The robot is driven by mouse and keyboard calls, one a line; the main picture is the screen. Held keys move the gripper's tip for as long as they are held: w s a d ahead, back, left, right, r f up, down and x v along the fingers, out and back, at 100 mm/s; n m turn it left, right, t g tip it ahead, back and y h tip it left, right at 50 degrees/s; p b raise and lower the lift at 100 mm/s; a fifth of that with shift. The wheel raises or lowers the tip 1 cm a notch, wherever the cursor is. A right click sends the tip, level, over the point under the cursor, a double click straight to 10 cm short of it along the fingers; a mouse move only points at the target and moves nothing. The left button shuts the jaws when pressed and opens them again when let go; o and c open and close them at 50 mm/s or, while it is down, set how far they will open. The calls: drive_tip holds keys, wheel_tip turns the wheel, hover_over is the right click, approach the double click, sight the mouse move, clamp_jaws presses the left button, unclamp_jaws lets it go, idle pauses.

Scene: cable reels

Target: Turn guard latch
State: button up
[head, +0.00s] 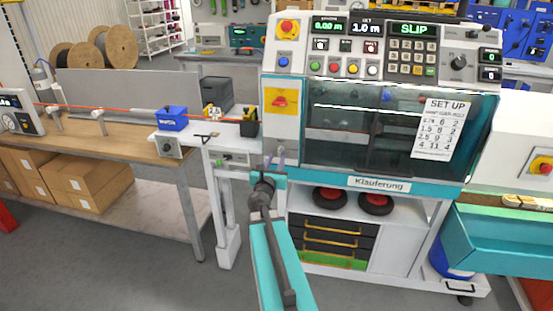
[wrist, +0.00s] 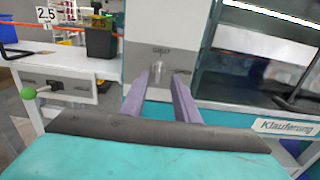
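A small metallic knob, seemingly the guard latch (wrist: 158,70), sits on the grey front panel of the machine, with small dark lettering above it and to its right. In the wrist view it shows between and beyond the fingertips of my gripper (wrist: 159,80). The two purple-grey fingers are parted, with nothing between them. In the head view my gripper (head: 274,160) reaches up to the panel left of the guard (head: 365,135), a dark see-through window that is down. The latch is too small to make out there. I cannot tell whether the fingertips touch the panel.
A yellow plate with a red rotary switch (head: 280,101) is above my gripper. A SET UP sheet (head: 443,128) hangs on the guard. A side bench with a blue box (head: 172,119) stands left, and a teal tray (head: 500,240) juts out at right.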

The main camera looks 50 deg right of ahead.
sight(279, 152)
drive_tip(key=shift+p+x, duration=0.5)
drive_tip(key=shift+x, duration=1.95)
